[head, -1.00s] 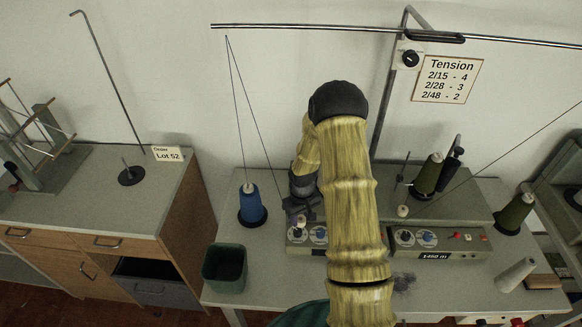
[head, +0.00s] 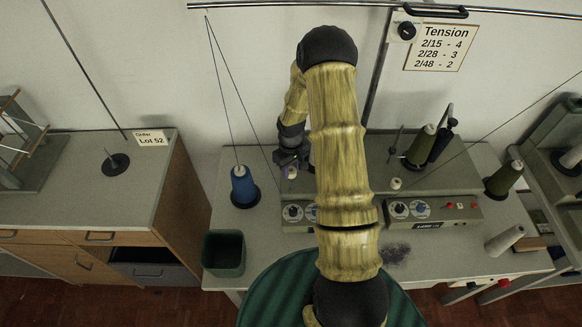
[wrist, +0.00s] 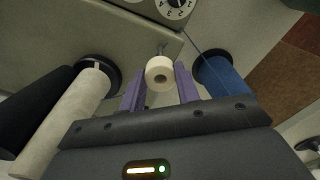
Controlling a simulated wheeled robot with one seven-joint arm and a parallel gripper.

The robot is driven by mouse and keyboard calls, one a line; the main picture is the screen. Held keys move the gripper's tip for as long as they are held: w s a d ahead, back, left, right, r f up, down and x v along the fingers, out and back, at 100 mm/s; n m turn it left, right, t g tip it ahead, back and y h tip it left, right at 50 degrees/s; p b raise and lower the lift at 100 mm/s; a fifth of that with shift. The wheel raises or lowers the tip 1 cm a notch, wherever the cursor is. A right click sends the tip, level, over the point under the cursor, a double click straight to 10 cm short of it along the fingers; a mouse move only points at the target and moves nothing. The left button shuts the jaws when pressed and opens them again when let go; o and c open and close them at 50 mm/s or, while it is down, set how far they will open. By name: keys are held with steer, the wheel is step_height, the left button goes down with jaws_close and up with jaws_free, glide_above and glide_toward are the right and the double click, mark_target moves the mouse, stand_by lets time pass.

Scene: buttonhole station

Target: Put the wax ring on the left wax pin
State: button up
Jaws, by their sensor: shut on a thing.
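The cream wax ring (wrist: 159,74) is held between the two purple fingers of my gripper (wrist: 160,92) in the wrist view, its dark hole facing the camera. In the head view my gripper (head: 290,163) is above the back of the left tension unit, right of the blue cone, and the wax ring (head: 290,173) shows as a small pale spot at its fingers. A small grey metal piece (wrist: 162,48) shows just beyond the ring in the wrist view. I cannot tell whether it is the left wax pin, or whether the ring touches it.
The blue cone (head: 243,187) stands close left of my gripper. A pale round piece (head: 395,183) sits at the right unit (head: 435,211). Olive cones (head: 420,147) stand farther right. A dark green bin (head: 223,254) stands at the table's front left.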

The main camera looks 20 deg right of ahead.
mark_target(291, 184)
steer(key=shift+f+b, duration=2.1)
steer(key=shift+f, duration=1.35)
steer(key=shift+w+a, duration=0.1)
steer(key=shift+a, duration=0.05)
steer(key=shift+f+b, duration=0.15)
steer(key=shift+b, duration=0.15)
steer(key=shift+s+d, duration=0.2)
steer(key=shift+a+f+b, duration=0.1)
steer(key=shift+f+b, duration=0.2)
steer(key=shift+f, duration=0.05)
